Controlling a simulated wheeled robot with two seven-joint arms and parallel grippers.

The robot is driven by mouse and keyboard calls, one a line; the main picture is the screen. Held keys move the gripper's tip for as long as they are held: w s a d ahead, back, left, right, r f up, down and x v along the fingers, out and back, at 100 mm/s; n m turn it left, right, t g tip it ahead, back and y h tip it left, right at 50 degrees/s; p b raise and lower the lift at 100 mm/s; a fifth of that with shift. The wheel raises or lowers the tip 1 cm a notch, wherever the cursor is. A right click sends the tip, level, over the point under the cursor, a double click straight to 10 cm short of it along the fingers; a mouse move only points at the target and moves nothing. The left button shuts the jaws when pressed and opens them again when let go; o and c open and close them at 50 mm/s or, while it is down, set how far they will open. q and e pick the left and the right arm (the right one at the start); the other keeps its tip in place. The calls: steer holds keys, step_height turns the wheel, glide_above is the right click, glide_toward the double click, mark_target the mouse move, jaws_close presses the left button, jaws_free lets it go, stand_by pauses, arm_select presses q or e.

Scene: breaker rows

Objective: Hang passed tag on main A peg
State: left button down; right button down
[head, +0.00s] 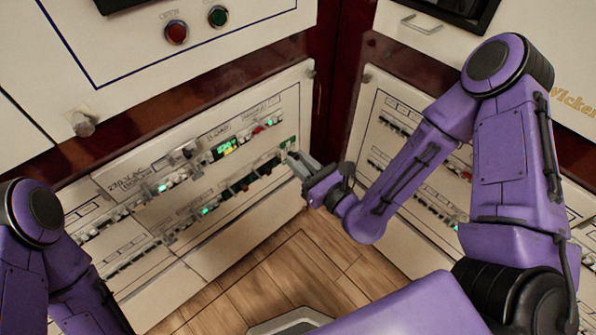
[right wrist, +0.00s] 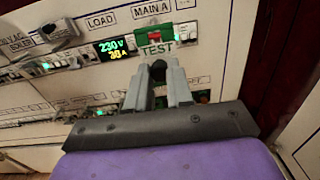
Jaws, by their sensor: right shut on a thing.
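My right gripper (head: 293,160) is close to the breaker panel, at the right end of its rows. In the right wrist view its fingers (right wrist: 158,68) are shut on a small black piece. A green tag (head: 288,143) shows just beyond the fingertips; in the right wrist view the tag (right wrist: 157,49) reads "TEST" and lies below the MAIN A label (right wrist: 152,9). A red switch part (right wrist: 155,38) shows within the green outline. I cannot make out the main A peg or whether the tag touches it. My left gripper is outside the head view.
A lit meter (right wrist: 111,46) reads 230 V beside the LOAD label. A dark knob-like part (right wrist: 60,30) sticks out to the left. A second breaker panel (head: 385,125) stands to the right, behind my right arm. Wooden floor (head: 290,270) lies below.

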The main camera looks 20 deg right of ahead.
mark_target(283, 151)
steer(key=shift+a+f, duration=0.2)
steer(key=shift+f, duration=0.05)
steer(key=shift+p+x, duration=0.35)
steer(key=shift+x, duration=2.5)
steer(key=shift+s, duration=0.1)
steer(key=shift+x, duration=1.25)
